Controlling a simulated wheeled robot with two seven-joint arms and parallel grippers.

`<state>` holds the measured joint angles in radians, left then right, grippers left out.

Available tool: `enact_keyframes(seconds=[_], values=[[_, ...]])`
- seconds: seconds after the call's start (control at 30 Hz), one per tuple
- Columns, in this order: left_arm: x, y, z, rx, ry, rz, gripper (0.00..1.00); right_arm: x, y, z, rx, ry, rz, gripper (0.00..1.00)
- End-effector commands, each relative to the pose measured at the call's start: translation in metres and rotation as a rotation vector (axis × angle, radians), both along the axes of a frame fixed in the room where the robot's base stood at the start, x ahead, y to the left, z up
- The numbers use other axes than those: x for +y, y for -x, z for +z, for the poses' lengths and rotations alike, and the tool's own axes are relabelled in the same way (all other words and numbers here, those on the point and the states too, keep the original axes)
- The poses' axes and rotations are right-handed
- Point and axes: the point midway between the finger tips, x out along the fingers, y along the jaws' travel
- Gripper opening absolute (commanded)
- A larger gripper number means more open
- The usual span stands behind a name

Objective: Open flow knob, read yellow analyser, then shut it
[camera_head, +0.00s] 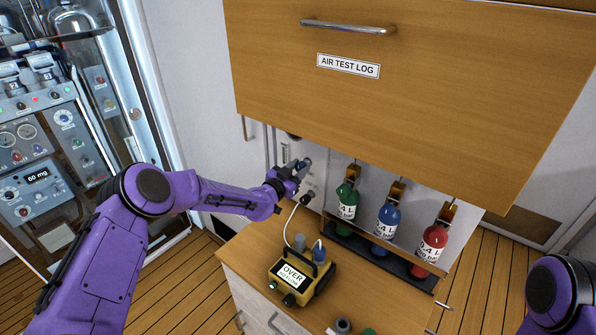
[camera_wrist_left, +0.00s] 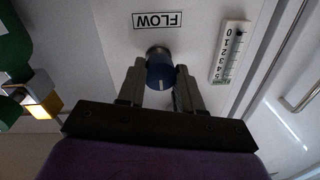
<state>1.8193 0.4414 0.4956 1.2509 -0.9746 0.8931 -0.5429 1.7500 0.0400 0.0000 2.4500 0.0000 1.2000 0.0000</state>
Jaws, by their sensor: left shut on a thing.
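The blue flow knob (camera_wrist_left: 160,72) sits on the pale panel under a FLOW label (camera_wrist_left: 158,20), which appears upside down in the left wrist view. A white line marks the knob's face. My left gripper (camera_head: 299,168) has its two fingers closed around the knob's sides. The yellow analyser (camera_head: 318,289) stands on the wooden counter below the panel. My right gripper is out of view.
A scale (camera_wrist_left: 231,51) numbered 0 to 5 is beside the knob. Green (camera_head: 347,200), blue (camera_head: 387,221) and red (camera_head: 433,244) bottles hang at the right. A large wooden cupboard front (camera_head: 420,110) labelled AIR TEST LOG overhangs them. Small caps lie at the counter's front.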

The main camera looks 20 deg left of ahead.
Motion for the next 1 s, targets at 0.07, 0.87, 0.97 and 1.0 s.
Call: enact_keyframes(seconds=[0.07, 0.87, 0.97, 1.0], values=[[0.000, 0.000, -0.003, 0.011, 0.031, -0.001, 0.04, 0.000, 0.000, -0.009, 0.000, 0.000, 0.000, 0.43], [0.003, -0.001, -0.004, 0.256, 0.705, 0.000, 0.04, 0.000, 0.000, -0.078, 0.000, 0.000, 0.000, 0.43], [0.003, -0.001, -0.004, 0.289, 0.794, 0.001, 0.04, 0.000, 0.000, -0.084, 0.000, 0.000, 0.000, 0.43], [0.003, -0.001, -0.004, 0.301, 0.829, 0.001, 0.04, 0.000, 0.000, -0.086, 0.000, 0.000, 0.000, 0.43]])
